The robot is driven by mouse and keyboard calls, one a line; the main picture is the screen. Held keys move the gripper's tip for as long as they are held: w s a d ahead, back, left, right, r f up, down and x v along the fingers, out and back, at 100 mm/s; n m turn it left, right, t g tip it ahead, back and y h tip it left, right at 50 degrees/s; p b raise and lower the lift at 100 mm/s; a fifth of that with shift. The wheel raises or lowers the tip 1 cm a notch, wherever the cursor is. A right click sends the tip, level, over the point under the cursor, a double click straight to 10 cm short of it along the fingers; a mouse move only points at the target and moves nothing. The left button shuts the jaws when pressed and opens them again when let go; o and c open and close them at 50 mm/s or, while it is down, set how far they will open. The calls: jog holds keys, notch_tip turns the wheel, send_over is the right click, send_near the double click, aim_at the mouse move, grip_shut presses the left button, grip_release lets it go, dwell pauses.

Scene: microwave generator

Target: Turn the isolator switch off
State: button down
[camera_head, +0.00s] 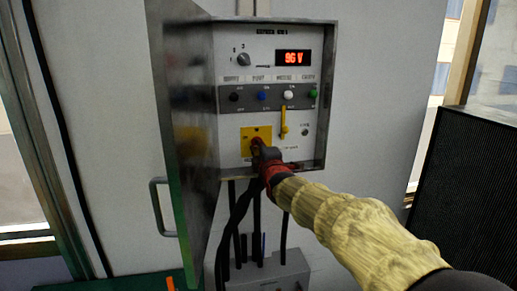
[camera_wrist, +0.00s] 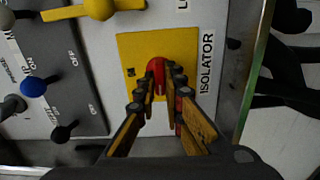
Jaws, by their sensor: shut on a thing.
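The isolator switch is a red handle (camera_wrist: 157,70) on a yellow plate (camera_wrist: 130,55), with the word ISOLATOR printed beside it in the wrist view. In the head view the yellow plate (camera_head: 248,134) sits at the lower left of the control panel, and the red handle (camera_head: 257,143) shows at my gripper's tip. My gripper (camera_wrist: 160,85) is shut on the red handle, one finger on each side of it. My gripper (camera_head: 264,155) covers the lower part of the plate in the head view. The handle's exact angle is hard to tell.
The panel sits in a grey box with its door (camera_head: 185,110) open at the left. A row of coloured toggles (camera_head: 262,96) and a yellow lever (camera_head: 284,124) are above and right of the plate. Black cables (camera_head: 238,215) hang below.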

jog(key=shift+f+n, duration=0.1)
jog(key=shift+n, duration=0.2)
jog(key=c, duration=2)
grip_release()
jog(key=shift+o, duration=0.5)
jog(key=shift+s, duration=0.1)
jog(key=v, duration=1.1)
jog(key=shift+s, duration=0.35)
jog(key=shift+d, duration=0.15)
